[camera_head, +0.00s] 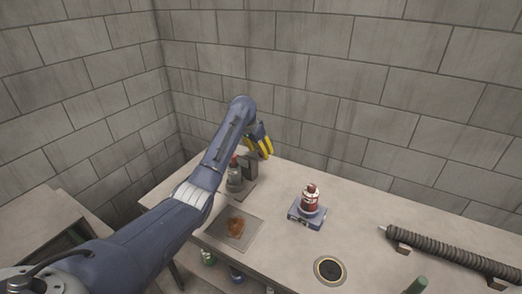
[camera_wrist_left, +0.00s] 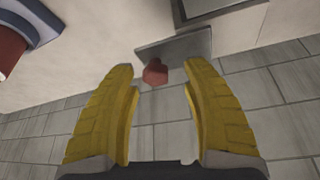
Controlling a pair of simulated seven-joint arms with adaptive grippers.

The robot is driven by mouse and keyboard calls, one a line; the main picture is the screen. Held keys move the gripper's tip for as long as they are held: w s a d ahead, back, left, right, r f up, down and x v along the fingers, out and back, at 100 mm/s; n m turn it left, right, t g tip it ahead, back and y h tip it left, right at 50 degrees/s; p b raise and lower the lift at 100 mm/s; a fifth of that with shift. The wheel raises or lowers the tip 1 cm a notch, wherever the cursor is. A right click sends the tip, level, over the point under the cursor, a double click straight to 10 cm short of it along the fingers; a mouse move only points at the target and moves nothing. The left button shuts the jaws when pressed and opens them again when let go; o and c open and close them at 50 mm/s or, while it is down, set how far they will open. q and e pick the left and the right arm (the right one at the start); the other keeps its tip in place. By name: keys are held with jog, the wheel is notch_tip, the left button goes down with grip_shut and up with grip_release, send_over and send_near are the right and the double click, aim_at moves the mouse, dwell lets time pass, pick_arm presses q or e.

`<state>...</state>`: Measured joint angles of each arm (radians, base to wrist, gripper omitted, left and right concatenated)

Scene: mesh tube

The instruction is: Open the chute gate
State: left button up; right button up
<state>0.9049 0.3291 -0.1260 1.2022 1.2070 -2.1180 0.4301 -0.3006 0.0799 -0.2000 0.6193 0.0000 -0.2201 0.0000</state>
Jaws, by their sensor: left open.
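My left gripper (camera_head: 261,146) is open, its yellow fingers above the back edge of the table beside a dark grey upright block (camera_head: 250,166). In the left wrist view the open fingers (camera_wrist_left: 158,68) spread to either side of a red knob (camera_wrist_left: 155,74). The knob is on a grey plate (camera_wrist_left: 185,47), which appears to be the chute gate. A gap shows between the knob and each finger; its depth is hard to judge. My right gripper is not in view.
A grey bottle-shaped thing with a red top (camera_head: 234,178) stands by the block. A flat plate (camera_head: 215,233) holds a brown lump (camera_head: 236,228). A red bottle (camera_head: 310,197) stands on a blue base (camera_head: 307,216). A ribbed tube (camera_head: 450,254) lies right, a black ring (camera_head: 330,270) in front.

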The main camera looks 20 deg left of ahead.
pick_arm(q)
jog(key=shift+s+r, duration=0.1)
jog(key=v, duration=1.1)
jog(key=shift+r, duration=0.4)
jog(key=shift+a, duration=0.1)
